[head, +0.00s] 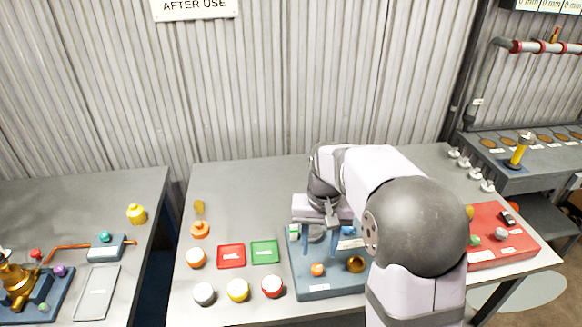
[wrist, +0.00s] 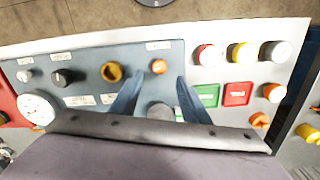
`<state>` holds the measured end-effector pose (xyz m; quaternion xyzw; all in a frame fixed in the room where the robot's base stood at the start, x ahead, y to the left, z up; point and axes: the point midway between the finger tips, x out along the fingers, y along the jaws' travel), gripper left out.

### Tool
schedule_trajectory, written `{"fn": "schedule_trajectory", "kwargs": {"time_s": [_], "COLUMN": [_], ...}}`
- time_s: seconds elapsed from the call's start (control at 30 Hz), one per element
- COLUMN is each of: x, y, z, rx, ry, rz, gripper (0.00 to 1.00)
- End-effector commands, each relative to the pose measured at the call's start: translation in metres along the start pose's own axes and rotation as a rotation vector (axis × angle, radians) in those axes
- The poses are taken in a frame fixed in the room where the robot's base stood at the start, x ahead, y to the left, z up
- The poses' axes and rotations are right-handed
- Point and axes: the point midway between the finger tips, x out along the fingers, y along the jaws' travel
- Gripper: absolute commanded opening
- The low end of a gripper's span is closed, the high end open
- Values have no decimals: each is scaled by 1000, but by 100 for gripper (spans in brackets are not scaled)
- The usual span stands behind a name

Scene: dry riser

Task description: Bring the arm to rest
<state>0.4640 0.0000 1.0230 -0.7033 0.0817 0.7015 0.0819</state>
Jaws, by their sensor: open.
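My gripper (head: 319,252) hangs over the blue-grey panel (head: 308,288) on the middle table, fingers pointing down. In the wrist view my gripper (wrist: 160,84) has its two blue fingers spread apart with nothing held between them. I cannot tell how high the fingertips are above the panel. My arm hides the panel's right part in the head view.
A red plate (head: 231,256) and a green plate (head: 264,251) lie left of the panel, with several round knobs around them. A red tray (head: 483,258) with small items is at the right. A brass valve set (head: 18,280) stands on the left table. The table's back strip is clear.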

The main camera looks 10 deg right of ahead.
Motion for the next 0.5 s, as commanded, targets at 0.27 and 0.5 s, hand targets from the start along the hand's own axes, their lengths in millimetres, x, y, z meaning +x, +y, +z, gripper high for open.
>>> {"fn": "schedule_trajectory", "kwargs": {"time_s": [0.27, 0.5], "x": [30, 72], "y": [2, 23], "z": [6, 96], "rx": [-140, -226], "ry": [33, -54], "rz": [-5, 7], "gripper": [42, 42]}}
